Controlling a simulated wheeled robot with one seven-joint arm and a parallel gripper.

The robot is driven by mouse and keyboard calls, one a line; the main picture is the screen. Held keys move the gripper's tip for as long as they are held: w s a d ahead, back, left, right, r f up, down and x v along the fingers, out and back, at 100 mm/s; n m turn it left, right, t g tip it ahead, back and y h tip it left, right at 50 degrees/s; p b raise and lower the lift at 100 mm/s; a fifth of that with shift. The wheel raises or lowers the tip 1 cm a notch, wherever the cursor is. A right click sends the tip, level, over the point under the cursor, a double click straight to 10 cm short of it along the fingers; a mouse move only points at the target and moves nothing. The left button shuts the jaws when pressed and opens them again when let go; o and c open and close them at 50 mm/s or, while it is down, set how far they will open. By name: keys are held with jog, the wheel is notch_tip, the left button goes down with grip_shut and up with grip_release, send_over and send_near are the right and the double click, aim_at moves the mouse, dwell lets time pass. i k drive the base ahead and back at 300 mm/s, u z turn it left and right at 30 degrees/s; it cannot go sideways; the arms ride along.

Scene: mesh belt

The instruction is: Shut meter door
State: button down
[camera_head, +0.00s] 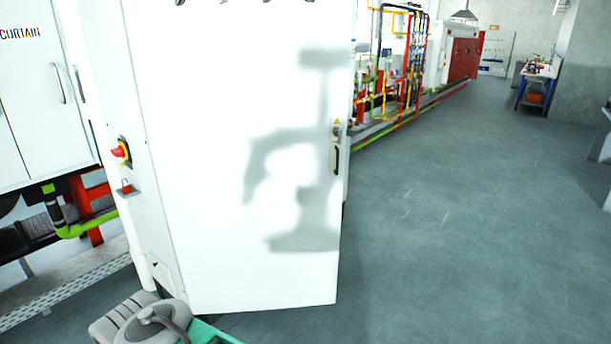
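A tall white cabinet door (215,230) fills the left middle of the head view. A dark upright handle (336,161) sits near its right edge, below a small yellow warning mark. A narrow white strip shows just beyond that edge; I cannot tell how far the door stands from its frame. No label naming it as the meter door is readable. A blurred grey shadow lies across the door. My gripper is not in view.
A red-and-yellow switch (121,152) is on the cabinet's left side. A white "CURTAIN" cabinet (35,90) stands further left. Coloured pipework (393,75) runs behind on the right. Grey floor (470,220) is open to the right. A blue-legged workbench (540,72) is far back.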

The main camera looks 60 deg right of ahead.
aim_at(242, 101)
jog(key=z, duration=0.5)
jog(key=i, duration=1.15)
jog(key=z, duration=0.5)
